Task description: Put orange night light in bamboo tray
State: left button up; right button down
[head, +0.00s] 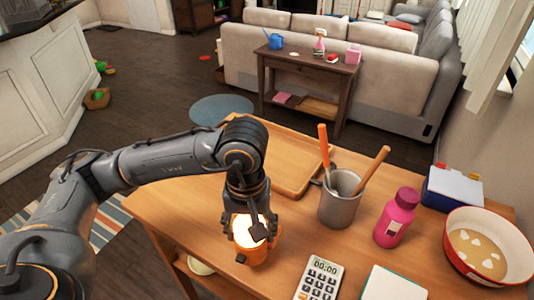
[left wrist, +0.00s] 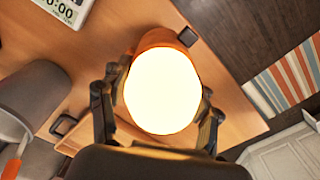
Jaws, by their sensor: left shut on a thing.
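The orange night light (head: 252,252) has a glowing white top and an orange base, and is near the front left of the wooden table. My left gripper (head: 249,232) comes down over it from above and is shut on it. In the left wrist view the glowing light (left wrist: 162,92) fills the space between the two fingers of my gripper (left wrist: 160,105). I cannot tell whether its base touches the table. The bamboo tray (head: 288,165) lies behind it on the table, partly hidden by my arm. My right gripper is not in view.
A grey mug (head: 339,203) with orange-handled tools stands right of the tray. A pink bottle (head: 396,217), a calculator (head: 319,279), a notebook (head: 394,284), a blue and white box (head: 452,188) and a red-rimmed bowl (head: 488,247) fill the right side. The visible tray floor looks empty.

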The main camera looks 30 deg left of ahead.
aim_at(286, 165)
jog(key=j, duration=1.3)
jog(key=j+z, duration=0.15)
jog(key=z, duration=0.25)
jog(key=j+z, duration=0.2)
jog(key=z, duration=0.15)
jog(key=k+j+z, duration=0.1)
jog(key=z, duration=0.3)
jog(key=i, duration=0.45)
